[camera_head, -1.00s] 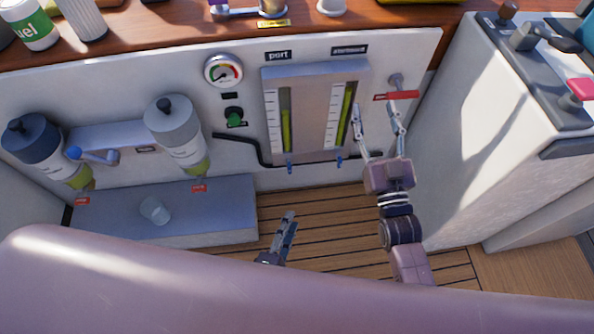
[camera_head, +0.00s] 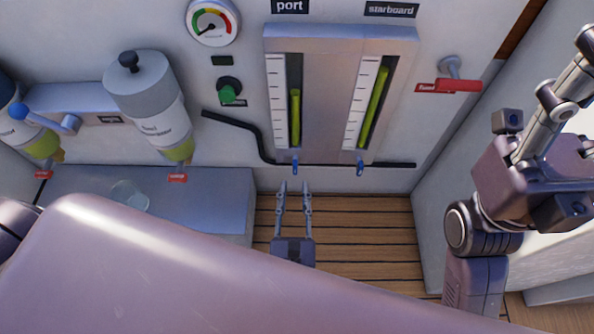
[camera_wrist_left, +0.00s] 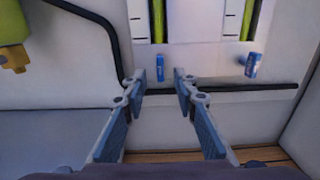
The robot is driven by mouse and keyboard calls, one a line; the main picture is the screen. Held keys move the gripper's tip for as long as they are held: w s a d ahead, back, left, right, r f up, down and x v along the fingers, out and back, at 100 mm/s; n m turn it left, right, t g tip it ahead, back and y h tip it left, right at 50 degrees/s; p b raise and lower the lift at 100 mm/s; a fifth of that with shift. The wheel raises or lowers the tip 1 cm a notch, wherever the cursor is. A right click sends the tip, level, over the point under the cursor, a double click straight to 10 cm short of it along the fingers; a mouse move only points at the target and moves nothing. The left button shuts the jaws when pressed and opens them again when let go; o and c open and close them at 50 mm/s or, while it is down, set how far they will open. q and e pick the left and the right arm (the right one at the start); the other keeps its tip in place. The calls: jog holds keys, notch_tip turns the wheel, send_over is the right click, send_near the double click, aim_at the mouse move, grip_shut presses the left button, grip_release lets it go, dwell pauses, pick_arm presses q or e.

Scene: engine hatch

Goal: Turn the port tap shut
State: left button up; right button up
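The port tap (camera_head: 295,166) is a small blue handle, about upright, under the port sight tube (camera_head: 295,118). It also shows in the left wrist view (camera_wrist_left: 160,67). My left gripper (camera_head: 281,186) is open and empty just below it. In the left wrist view its fingertips (camera_wrist_left: 160,80) stand apart on either side of the tap's line, and I cannot tell whether they touch it. A like blue starboard tap (camera_head: 360,168) sits to the right. My right gripper (camera_head: 572,85) is raised at the right edge, partly cut off; its opening is unclear.
A black hose (camera_head: 250,135) runs along the panel behind the taps. A red-handled valve (camera_head: 457,85) is at the upper right. A green knob (camera_head: 228,95), a round gauge (camera_head: 213,22) and a filter (camera_head: 150,110) are to the left. The wooden floor (camera_head: 370,235) is clear.

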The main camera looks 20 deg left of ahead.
aim_at(295, 171)
pick_arm(q)
jog(key=b+x, duration=0.1)
jog(key=x, duration=0.5)
jog(key=shift+c, duration=0.7)
grip_shut()
